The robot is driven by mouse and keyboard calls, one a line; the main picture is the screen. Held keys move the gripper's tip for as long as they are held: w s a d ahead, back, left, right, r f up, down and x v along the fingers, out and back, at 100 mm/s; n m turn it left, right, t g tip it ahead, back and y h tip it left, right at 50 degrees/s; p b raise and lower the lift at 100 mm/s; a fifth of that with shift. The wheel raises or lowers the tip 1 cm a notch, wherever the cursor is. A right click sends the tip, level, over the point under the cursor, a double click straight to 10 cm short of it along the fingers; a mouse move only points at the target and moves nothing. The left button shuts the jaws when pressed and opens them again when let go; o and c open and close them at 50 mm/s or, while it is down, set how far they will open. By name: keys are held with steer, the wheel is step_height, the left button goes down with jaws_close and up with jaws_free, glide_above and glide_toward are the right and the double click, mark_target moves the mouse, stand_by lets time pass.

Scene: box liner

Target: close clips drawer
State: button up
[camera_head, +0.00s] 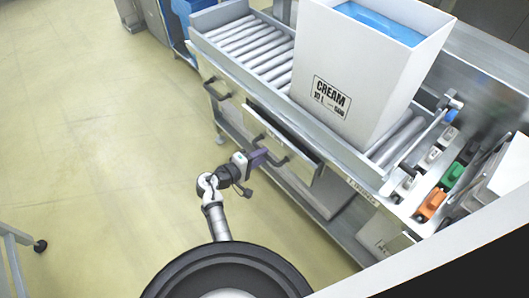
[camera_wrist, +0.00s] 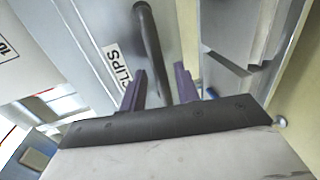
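The clips drawer (camera_head: 290,137) is pulled partway out of the front of the roller conveyor bench in the head view. Its grey front with a "CLIPS" label (camera_wrist: 117,62) and its dark bar handle (camera_wrist: 147,35) fill the middle of the wrist view. My gripper (camera_head: 260,156) is at the drawer front by the handle. In the wrist view its two purple fingers (camera_wrist: 158,72) stand apart, and the lower end of the handle shows between them. I cannot tell whether either finger touches the handle.
A white box marked "CREAM" (camera_head: 330,85) with a blue liner stands on the rollers (camera_head: 250,45) above the drawer. Another drawer handle (camera_head: 217,90) is to the left. Coloured tools (camera_head: 430,204) lie at the right end. The floor (camera_head: 100,150) left of the bench is clear.

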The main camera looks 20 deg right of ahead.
steer(key=shift+x, duration=1.15)
jaws_close()
